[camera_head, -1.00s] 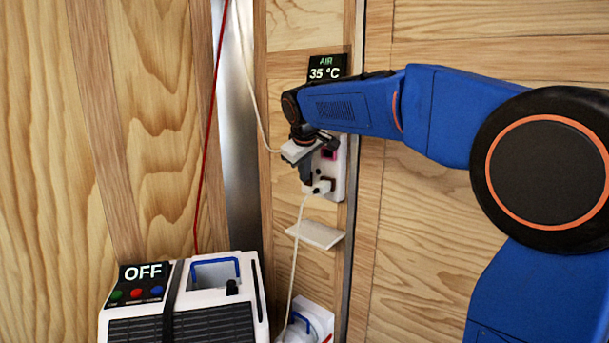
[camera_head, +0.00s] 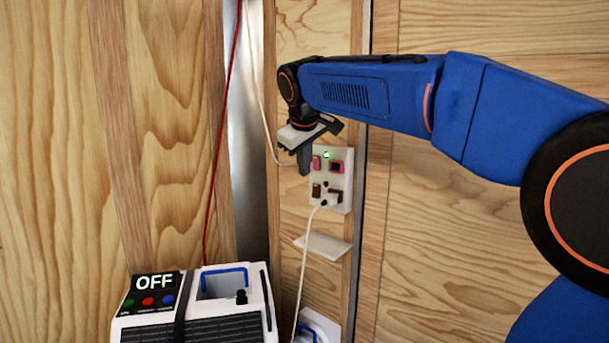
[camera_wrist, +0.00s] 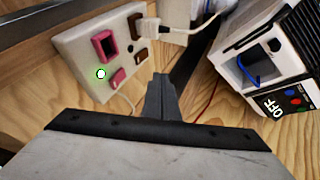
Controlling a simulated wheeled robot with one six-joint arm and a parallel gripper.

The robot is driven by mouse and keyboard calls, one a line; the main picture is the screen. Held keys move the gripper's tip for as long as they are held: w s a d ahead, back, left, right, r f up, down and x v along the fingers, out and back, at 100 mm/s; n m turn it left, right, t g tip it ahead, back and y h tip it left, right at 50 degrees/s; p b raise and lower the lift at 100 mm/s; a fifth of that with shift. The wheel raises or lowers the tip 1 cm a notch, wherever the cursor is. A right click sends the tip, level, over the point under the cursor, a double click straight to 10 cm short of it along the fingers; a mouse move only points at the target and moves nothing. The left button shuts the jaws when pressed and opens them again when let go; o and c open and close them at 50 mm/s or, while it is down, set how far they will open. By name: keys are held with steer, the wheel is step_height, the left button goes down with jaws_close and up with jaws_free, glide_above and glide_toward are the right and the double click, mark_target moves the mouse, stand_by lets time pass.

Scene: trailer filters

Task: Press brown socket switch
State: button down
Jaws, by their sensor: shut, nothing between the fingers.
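The white socket panel (camera_head: 346,182) is on the wooden wall post. It holds a pink switch (camera_head: 316,162), a pink socket (camera_head: 336,167), the brown switch (camera_head: 316,190) and a brown socket (camera_head: 335,193). A green light (camera_head: 326,155) glows at the panel's top. My gripper (camera_head: 305,173) is shut and empty, near the panel's upper left edge.
A white cord (camera_head: 305,245) hangs from the plug past a small shelf (camera_head: 322,246). A white machine (camera_head: 220,312) with an OFF display (camera_head: 154,282) stands lower left. A red cord (camera_head: 222,130) runs up the wall at left.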

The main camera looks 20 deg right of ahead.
steer(key=shift+s+r, duration=0.15)
steer(key=shift+r, duration=0.1)
steer(key=shift+s+a+f, duration=0.15)
steer(key=shift+f, duration=0.45)
steer(key=shift+f, duration=0.15)
